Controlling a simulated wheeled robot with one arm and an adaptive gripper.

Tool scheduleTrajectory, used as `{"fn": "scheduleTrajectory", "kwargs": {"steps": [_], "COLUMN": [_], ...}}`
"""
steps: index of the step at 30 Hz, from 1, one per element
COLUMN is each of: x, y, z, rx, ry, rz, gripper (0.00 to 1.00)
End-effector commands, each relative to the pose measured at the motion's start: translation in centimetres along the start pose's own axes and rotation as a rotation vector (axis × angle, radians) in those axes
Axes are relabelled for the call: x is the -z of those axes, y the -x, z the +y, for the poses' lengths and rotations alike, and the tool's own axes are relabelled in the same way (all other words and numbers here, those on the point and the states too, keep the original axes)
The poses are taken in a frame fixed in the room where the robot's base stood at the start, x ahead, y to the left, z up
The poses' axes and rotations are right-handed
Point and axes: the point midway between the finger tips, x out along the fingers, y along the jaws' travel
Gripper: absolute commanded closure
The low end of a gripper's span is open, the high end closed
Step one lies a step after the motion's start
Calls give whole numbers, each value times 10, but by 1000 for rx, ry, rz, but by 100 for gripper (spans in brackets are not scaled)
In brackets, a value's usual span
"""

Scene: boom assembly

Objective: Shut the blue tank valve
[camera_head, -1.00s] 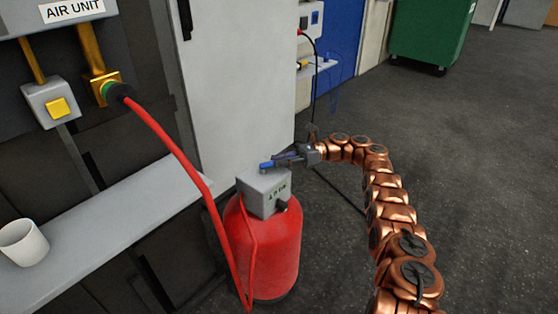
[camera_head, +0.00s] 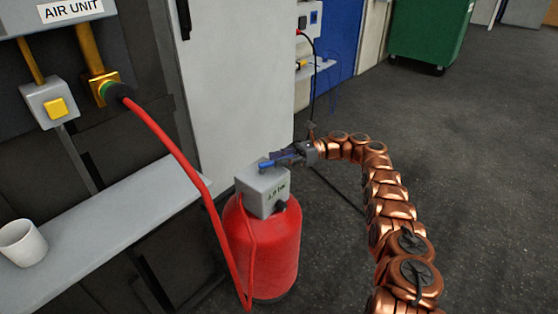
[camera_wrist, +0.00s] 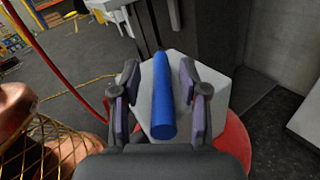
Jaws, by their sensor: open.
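The blue tank valve is a blue bar-shaped handle (camera_head: 266,165) on top of the grey box (camera_head: 263,192) that caps the red tank (camera_head: 268,250). In the wrist view the blue handle (camera_wrist: 162,98) runs lengthwise between my two fingers. My gripper (camera_head: 288,156) is at the valve from the right, and in the wrist view my gripper (camera_wrist: 157,92) is open, with a finger on each side of the handle. Small gaps show between the finger pads and the handle. The handle's base is hidden.
A red hose (camera_head: 168,150) runs from the air unit (camera_head: 72,10) down to the tank. A grey shelf (camera_head: 110,225) with a white cup (camera_head: 22,243) is at the left. A grey cabinet (camera_head: 235,80) stands behind the tank. The floor (camera_head: 480,180) at the right is clear.

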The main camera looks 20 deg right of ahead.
Motion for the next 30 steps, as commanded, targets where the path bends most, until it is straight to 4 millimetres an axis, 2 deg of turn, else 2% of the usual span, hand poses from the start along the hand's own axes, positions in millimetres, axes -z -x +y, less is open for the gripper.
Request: {"fn": "scheduleTrajectory", "kwargs": {"steps": [6,12,18,30], "x": [-20,-60,-83,-92], "y": [0,0,0,0], "z": [4,12,16,18], "rx": [0,1,1,1], "ry": [-1,4,2,0], "rz": [-1,0,-2,-3], "gripper": [56,56,56,56]}}
